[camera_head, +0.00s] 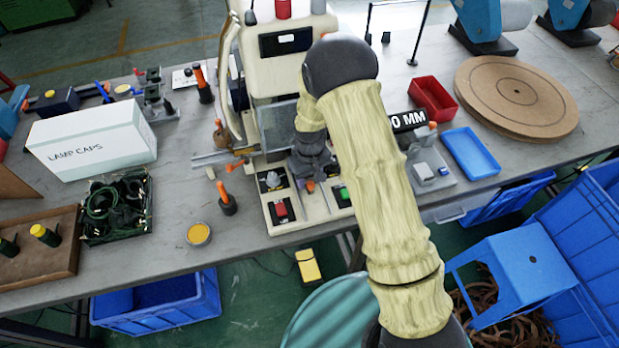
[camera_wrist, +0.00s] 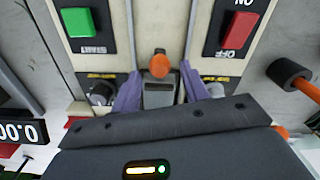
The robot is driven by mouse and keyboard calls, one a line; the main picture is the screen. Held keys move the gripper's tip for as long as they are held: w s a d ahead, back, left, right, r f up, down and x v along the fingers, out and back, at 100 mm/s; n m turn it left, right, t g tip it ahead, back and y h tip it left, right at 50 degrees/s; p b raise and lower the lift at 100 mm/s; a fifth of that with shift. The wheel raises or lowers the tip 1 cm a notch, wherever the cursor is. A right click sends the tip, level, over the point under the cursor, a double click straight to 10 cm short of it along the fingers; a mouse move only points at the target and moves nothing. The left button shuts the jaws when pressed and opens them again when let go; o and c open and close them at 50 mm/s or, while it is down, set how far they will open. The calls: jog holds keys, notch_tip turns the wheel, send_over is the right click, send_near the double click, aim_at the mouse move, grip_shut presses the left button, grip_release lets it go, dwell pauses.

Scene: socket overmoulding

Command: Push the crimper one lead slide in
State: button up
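The crimper (camera_head: 287,85) is a cream machine on the bench, with a red button (camera_head: 281,210) and a green button (camera_head: 344,194) on its front base. A grey metal slide (camera_wrist: 159,97) with a dark slot and an orange knob (camera_wrist: 159,65) lies between the two buttons in the wrist view. My gripper (camera_wrist: 161,82) has its two purple fingers apart, one on each side of the slide, with small gaps visible. Whether they touch it lower down is hidden by the gripper body. In the head view my gripper (camera_head: 311,165) is over the crimper's front, mostly covering the slide.
An orange-handled tool (camera_head: 227,198) and a yellow-topped tin (camera_head: 199,234) stand left of the crimper. A red bin (camera_head: 432,98), a blue tray (camera_head: 469,153) and a round board (camera_head: 516,97) are to the right. A yellow pedal (camera_head: 307,266) is below the bench.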

jog(key=shift+s, duration=0.1)
notch_tip(320, 180, up, 17)
jog(key=b, duration=0.1)
jog(key=shift+r+b, duration=0.2)
jog(key=shift+b, duration=0.2)
dwell(0.5)
jog(key=s+d+r+m+t, duration=0.2)
jog(key=s+d+m, duration=0.4)
jog(key=s+d, duration=1)
jog(key=shift+s+d+m+t, duration=0.3)
jog(key=shift+s, duration=0.25)
